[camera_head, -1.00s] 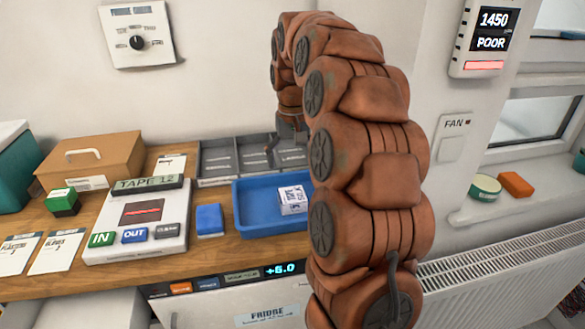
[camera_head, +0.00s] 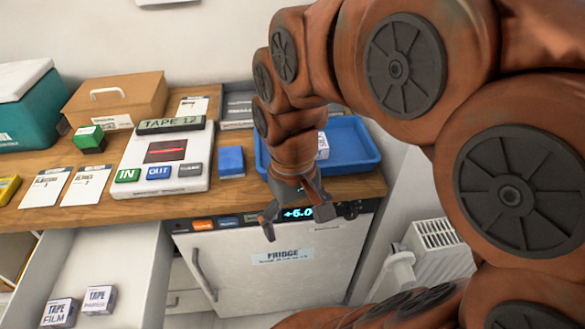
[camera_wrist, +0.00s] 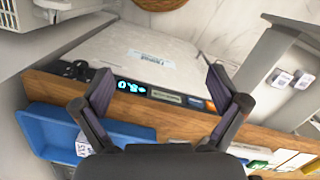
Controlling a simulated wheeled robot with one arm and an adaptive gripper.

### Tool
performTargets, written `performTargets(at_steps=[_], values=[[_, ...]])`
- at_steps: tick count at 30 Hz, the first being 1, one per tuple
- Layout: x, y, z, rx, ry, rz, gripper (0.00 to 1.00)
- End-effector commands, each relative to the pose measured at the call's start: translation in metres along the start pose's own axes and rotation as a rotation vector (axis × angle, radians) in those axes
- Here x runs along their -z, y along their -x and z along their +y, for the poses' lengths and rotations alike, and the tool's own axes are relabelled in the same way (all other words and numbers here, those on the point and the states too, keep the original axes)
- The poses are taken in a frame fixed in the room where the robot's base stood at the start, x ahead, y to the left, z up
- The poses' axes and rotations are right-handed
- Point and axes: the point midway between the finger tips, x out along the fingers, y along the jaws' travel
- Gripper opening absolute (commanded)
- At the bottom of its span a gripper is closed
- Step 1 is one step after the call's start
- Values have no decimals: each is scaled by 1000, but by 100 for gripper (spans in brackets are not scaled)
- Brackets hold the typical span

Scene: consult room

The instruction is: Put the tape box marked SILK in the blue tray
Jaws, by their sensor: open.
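The blue tray (camera_head: 365,150) sits on the wooden counter, partly behind my arm; it also shows in the wrist view (camera_wrist: 35,125). A small white box with dark print (camera_head: 323,146) lies in it, mostly hidden in the head view; it also shows in the wrist view (camera_wrist: 84,149), but its marking is not readable now. My gripper (camera_head: 297,215) is open and empty, fingers pointing down in front of the counter edge, apart from the tray. The wrist view also shows its spread fingers (camera_wrist: 160,85). Two white tape boxes, one marked FILM (camera_head: 59,312) and another (camera_head: 99,299), lie in an open drawer.
The open drawer (camera_head: 125,262) juts out at lower left. The fridge (camera_head: 270,275) is below my gripper. A device with IN and OUT keys and a TAPE 12 display (camera_head: 160,150), a blue block (camera_head: 231,161) and a cardboard box (camera_head: 115,97) stand on the counter. A radiator (camera_head: 435,245) is at right.

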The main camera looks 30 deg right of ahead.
Motion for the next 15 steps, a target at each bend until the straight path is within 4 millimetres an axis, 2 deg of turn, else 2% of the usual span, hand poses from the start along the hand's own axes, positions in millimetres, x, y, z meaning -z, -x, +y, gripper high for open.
performTargets(at_steps=[1,6,10,15], values=[[-17,-8,-4,-4,12,-8,97],[-55,-31,-11,-8,34,-24,97],[-71,-42,-12,-9,41,-35,97],[-76,-45,-13,-9,43,-36,97]])
